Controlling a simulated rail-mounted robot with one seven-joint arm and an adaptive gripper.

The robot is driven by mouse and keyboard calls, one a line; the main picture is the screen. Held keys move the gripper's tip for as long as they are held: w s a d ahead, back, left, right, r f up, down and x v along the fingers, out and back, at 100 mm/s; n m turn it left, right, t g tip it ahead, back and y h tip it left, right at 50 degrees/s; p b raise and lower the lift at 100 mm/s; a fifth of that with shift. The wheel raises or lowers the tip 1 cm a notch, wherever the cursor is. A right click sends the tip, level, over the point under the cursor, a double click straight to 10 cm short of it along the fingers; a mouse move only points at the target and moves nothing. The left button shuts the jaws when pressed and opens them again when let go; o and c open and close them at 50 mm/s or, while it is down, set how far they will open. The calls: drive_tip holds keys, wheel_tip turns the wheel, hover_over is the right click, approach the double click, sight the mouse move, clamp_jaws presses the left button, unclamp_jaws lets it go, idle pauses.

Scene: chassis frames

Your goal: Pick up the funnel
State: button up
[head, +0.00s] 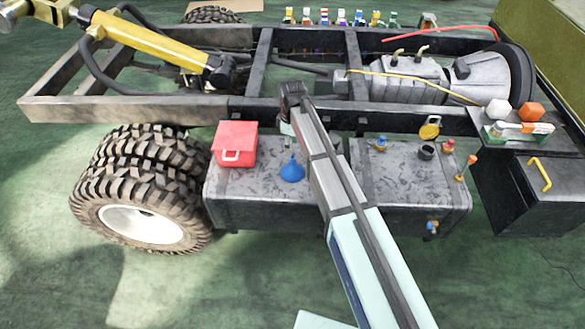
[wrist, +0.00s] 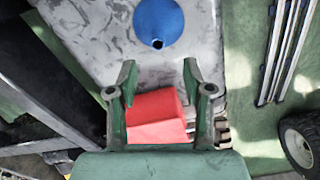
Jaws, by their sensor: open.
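The blue funnel (head: 292,170) sits on top of the grey metal tank (head: 262,205), just left of my arm and right of the red box. In the wrist view the funnel (wrist: 158,20) shows at the top, beyond my fingertips, with a dark hole in it. My gripper (wrist: 160,72) is open, its two green fingers apart. Nothing is held between them; the funnel is ahead of the fingers and apart from them. In the head view my arm reaches over the tank, and my fingers cannot be made out clearly.
A red box (head: 235,144) with a white handle stands left of the funnel; in the wrist view the red box (wrist: 155,112) shows between my fingers, farther down. Frame rails (head: 190,108) run behind the tank. A yellow-capped item (head: 430,128) and small fittings stand to the right.

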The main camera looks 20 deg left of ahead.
sight(292, 157)
drive_tip(key=shift+w+d+f+p, duration=0.1)
drive_tip(key=shift+f+p, duration=0.55)
drive_tip(key=shift+f, duration=1.55)
drive_tip(key=shift+w+d+f+p, duration=0.1)
drive_tip(key=shift+f+p, duration=0.55)
drive_tip(key=shift+f, duration=1.55)
clamp_jaws()
